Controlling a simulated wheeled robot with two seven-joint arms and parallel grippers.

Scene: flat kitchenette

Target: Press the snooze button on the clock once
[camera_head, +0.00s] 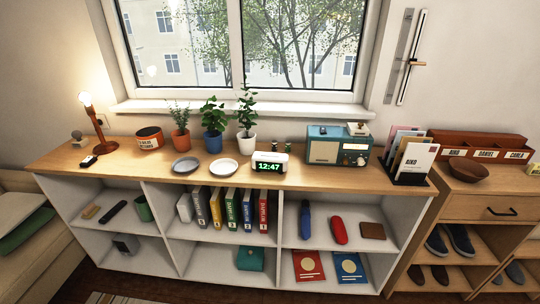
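The clock (270,164) is a small white box with a dark face and green digits reading 12:47. It stands upright near the front edge of the wooden top (330,176) of a low white shelf unit, in the middle of the view. Its face points toward me. Its snooze button is too small to make out. Neither of my grippers is in view.
A white plate (223,168) lies just left of the clock, and a grey plate (185,165) beyond that. Potted plants (213,130) stand behind. Two small dark items (288,147) are behind the clock. A teal radio (337,147) stands to the right, with bare top between.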

